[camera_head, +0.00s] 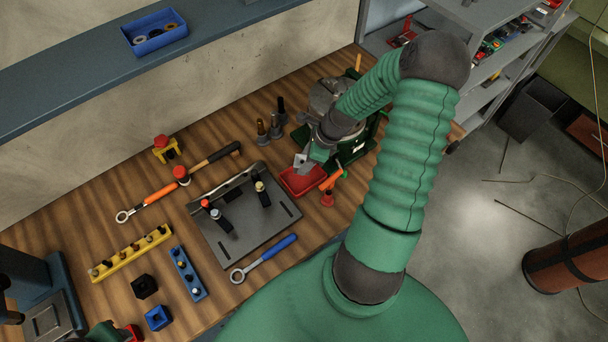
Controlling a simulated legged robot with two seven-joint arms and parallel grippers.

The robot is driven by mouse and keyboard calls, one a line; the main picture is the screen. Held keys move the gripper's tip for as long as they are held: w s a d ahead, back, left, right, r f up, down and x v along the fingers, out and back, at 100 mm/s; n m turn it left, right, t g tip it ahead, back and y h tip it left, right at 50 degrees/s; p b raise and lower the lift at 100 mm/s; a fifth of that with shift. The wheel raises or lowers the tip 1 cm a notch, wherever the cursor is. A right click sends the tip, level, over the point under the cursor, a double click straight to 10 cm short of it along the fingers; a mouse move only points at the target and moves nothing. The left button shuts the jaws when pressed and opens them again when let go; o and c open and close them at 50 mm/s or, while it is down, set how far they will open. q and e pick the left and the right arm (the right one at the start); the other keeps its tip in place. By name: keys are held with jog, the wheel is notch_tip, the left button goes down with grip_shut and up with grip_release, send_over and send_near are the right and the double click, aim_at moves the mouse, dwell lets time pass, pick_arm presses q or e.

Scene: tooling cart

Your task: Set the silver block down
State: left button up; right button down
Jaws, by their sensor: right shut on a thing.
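My right arm reaches over the bench, and its gripper (308,160) is at the small red tray (293,187). The gripper is shut on the silver block (300,161), a small light-grey piece at its fingertips. The block is above or at the far left part of the tray. I cannot tell whether it touches the tray. The gripper and wrist hide part of the block and tray.
A dark plate with clamps (245,225) lies left of the tray. An orange-handled tool (331,180) stands close on its right. Dark bottle-like pieces (276,127) stand behind it, and a green-based machine (355,148) is at right. Bare wood shows at front.

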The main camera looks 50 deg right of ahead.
jog(key=f, duration=0.6)
jog(key=shift+d+f+p, duration=0.2)
jog(key=shift+f+p, duration=0.1)
jog(key=shift+f, duration=0.1)
jog(key=c, duration=0.7)
grip_release()
jog(key=shift+a, duration=0.1)
